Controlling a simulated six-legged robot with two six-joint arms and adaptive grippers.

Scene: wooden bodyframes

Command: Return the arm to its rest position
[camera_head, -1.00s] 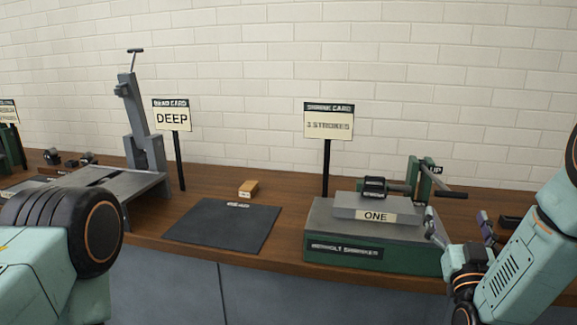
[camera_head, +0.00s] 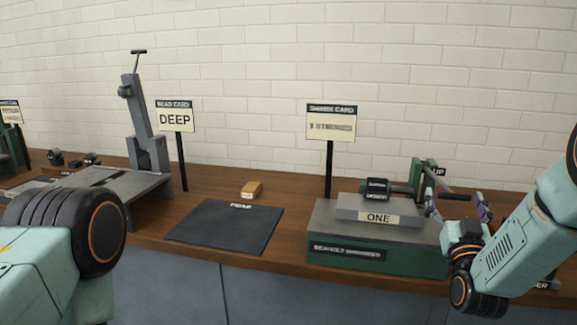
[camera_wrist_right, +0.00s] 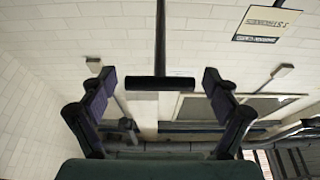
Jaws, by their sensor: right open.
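My right arm comes in from the right in the head view. Its gripper (camera_head: 457,208) is beside the right end of the green shrinker machine (camera_head: 420,262), in front of its lever. In the right wrist view the right gripper (camera_wrist_right: 155,88) has its two fingers wide apart, with nothing held between them. A dark bar on a thin rod (camera_wrist_right: 160,84) shows between the fingers in that view; I cannot tell whether it touches them. A big part of my left arm fills the lower left of the head view, but the left gripper is out of the picture.
A wooden bench (camera_head: 290,210) runs along a white brick wall. It holds a dark mat (camera_head: 225,228), a small wooden block (camera_head: 251,189), a grey bead machine (camera_head: 140,187) at left, and sign posts reading DEEP (camera_head: 175,119) and a shrink card (camera_head: 331,125).

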